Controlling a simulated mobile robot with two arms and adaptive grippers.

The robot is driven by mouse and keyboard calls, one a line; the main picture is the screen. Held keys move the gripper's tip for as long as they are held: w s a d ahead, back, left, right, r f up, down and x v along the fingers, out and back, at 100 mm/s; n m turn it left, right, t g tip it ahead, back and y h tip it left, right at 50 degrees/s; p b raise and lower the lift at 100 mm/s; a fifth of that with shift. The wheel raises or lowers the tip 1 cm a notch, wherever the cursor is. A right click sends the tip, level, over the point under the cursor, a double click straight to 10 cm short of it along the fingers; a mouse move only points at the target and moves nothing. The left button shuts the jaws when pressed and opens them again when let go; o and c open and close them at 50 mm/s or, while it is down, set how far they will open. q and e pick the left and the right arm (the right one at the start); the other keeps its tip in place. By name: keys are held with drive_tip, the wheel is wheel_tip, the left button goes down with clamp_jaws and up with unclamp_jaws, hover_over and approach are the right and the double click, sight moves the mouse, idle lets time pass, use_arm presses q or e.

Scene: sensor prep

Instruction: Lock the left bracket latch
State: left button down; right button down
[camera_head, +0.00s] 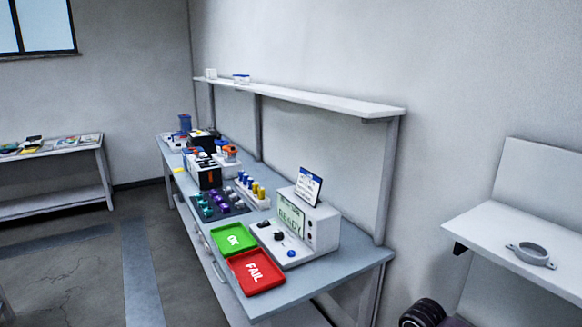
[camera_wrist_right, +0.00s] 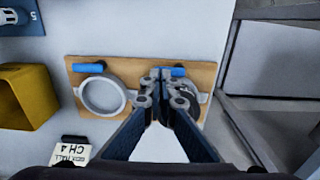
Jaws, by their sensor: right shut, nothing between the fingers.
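In the right wrist view, a tan board (camera_wrist_right: 135,72) carries two grey ring brackets, each with a blue latch lever. The left bracket (camera_wrist_right: 84,98) is an open ring, clear of my gripper, with its blue latch (camera_wrist_right: 90,67) lying roughly sideways at its top. My right gripper (camera_wrist_right: 167,82) is shut and empty over the right bracket, hiding most of it. The right blue latch (camera_wrist_right: 175,71) shows just beyond the fingertips; I cannot tell if they touch it. My left gripper is in neither view.
A yellow bin (camera_wrist_right: 24,97) and a "CH 4" label card (camera_wrist_right: 71,151) lie left of the board. In the head view, a workbench (camera_head: 340,262) holds a green tray (camera_head: 222,243), a red tray (camera_head: 245,284) and a tester. A grey ring part (camera_head: 530,254) sits on the right shelf.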

drive_tip(key=shift+f, duration=1.05)
drive_tip(key=shift+r, duration=0.1)
drive_tip(key=shift+s+a+p, duration=0.2)
drive_tip(key=shift+a+p, duration=0.15)
drive_tip(key=shift+p, duration=0.2)
idle(0.6)
drive_tip(key=shift+a+p, duration=0.3)
drive_tip(key=shift+p, duration=0.25)
drive_tip(key=shift+a, duration=0.2)
